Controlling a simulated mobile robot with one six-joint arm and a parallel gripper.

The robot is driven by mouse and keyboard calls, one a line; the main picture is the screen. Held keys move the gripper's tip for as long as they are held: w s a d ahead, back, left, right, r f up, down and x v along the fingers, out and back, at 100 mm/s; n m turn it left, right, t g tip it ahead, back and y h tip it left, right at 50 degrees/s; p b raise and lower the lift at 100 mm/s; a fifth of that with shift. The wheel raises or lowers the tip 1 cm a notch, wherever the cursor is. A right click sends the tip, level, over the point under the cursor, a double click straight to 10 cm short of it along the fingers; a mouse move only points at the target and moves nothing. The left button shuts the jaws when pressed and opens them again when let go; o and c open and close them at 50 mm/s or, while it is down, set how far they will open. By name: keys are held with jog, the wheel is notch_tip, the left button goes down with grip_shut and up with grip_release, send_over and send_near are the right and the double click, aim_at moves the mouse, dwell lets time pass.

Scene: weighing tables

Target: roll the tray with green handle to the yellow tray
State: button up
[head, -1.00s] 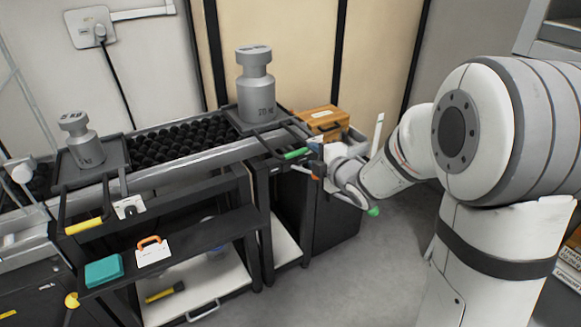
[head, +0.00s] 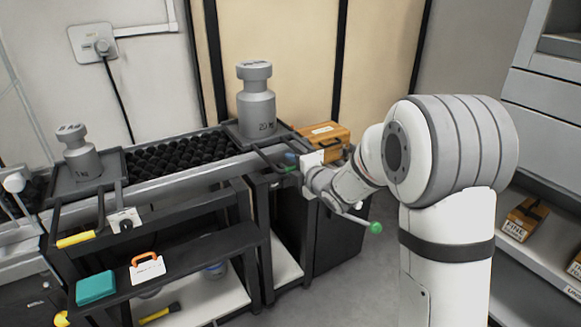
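The tray with the green handle (head: 232,131) is at the right end of the roller bed and carries a large grey 20 kg weight (head: 256,112). A small part of its green handle (head: 289,168) shows beside my gripper (head: 298,165). My gripper is at the handle and hides most of it. I cannot tell whether its fingers are open or closed around it. The yellow tray (head: 116,164), with its yellow handle (head: 75,240) at the front, is at the left end of the rollers and carries a smaller grey weight (head: 77,158).
Black rollers (head: 172,159) lie bare between the two trays. An orange-brown case (head: 322,138) stands just behind my gripper. A green-tipped lever (head: 374,227) sticks out below my wrist. The lower shelf holds a teal box (head: 97,287). Shelves (head: 505,262) stand at the right.

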grip_shut()
dwell(0.4)
